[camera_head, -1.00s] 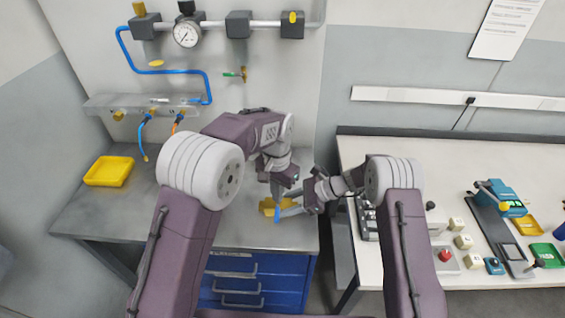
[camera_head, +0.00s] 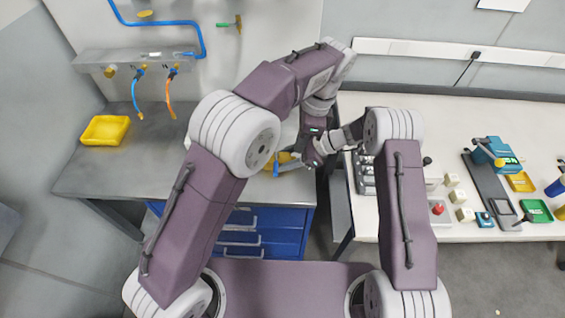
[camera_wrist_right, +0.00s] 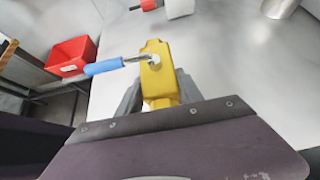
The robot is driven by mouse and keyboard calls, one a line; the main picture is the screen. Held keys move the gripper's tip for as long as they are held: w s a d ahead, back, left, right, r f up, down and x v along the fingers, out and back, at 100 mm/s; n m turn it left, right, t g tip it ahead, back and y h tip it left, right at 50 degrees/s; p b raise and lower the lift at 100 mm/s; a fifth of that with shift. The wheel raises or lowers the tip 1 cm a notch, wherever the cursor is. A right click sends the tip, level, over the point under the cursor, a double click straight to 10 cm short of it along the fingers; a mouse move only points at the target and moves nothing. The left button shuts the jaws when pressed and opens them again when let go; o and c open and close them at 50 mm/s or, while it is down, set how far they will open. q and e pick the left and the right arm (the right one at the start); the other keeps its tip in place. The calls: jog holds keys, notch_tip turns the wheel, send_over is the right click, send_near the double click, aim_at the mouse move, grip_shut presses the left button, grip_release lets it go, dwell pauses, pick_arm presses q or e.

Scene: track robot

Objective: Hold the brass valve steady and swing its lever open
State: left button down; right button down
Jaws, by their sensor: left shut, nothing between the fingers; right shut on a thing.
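The brass valve (camera_wrist_right: 153,80) is a yellow block in the right wrist view, over the grey bench. My right gripper (camera_wrist_right: 156,92) is shut on it, with a grey finger on each side. The lever (camera_wrist_right: 104,67) has a blue grip and points left, crosswise to the valve body. In the head view, the valve (camera_head: 285,157) is partly hidden by my right gripper (camera_head: 290,164), and the blue lever (camera_head: 276,168) points toward me. My left gripper (camera_head: 313,130) is shut and empty, above and right of the valve. Its fingertips are mostly hidden.
A yellow tray (camera_head: 105,130) lies on the left of the grey bench (camera_head: 150,172). Blue drawers (camera_head: 245,233) are below. A white table (camera_head: 400,240) on the right carries several devices. The right wrist view shows a red bin (camera_wrist_right: 70,56) at left.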

aim_at(276, 164)
pick_arm(q)
jog(key=a+f, duration=0.5)
jog(key=f, duration=0.4)
jog(key=shift+f, duration=0.2)
jog(key=shift+d, duration=0.1)
